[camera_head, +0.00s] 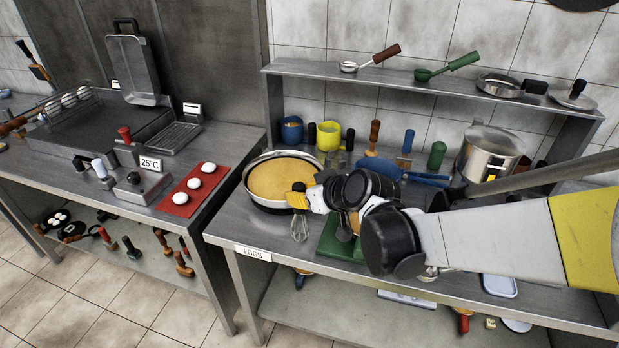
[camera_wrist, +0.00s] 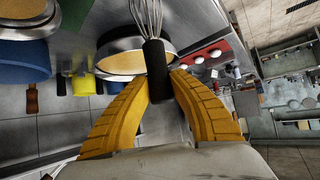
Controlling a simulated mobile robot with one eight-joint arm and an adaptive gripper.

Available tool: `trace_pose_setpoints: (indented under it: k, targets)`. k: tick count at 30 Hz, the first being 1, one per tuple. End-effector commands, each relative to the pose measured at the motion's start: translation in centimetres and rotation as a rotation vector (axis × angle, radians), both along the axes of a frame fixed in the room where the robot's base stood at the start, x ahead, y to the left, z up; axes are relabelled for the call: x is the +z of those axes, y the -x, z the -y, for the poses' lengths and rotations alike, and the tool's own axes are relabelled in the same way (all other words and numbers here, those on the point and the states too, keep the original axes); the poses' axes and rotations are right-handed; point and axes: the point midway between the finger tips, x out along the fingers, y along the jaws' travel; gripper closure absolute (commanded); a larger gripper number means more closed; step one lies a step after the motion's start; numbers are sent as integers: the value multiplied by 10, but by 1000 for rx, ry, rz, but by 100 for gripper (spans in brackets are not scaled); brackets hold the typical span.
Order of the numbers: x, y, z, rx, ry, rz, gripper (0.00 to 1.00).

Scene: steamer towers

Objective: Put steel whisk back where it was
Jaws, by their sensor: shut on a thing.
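The steel whisk hangs with its wire loops (camera_head: 299,229) pointing down in the head view, in front of a large pan of yellow batter (camera_head: 283,179). My gripper (camera_head: 298,200), with yellow fingers, is shut on its handle. In the wrist view the black handle (camera_wrist: 155,72) sits between the fingertips of my gripper (camera_wrist: 157,88), and the wires reach to the top edge. The whisk is above the counter near its front edge; I cannot tell whether the wires touch anything.
A green board (camera_head: 335,238) lies right of the whisk, partly hidden by my arm. A steel pot (camera_head: 488,155) and several handled tools stand behind. A raised shelf (camera_head: 420,76) holds ladles and pans. A red mat (camera_head: 193,190) with eggs is left, across a gap between counters.

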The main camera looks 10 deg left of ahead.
Motion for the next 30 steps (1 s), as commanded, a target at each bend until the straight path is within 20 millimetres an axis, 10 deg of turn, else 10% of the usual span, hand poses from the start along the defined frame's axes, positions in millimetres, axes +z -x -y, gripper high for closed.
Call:
trace_pose_setpoints:
  k: [7, 8, 10, 30]
  targets:
    - [-4, 0, 0, 0, 0, 0, 100]
    - [-4, 0, 0, 0, 0, 0, 70]
    - [-4, 0, 0, 0, 0, 0, 53]
    - [11, 13, 16, -1, 0, 0, 53]
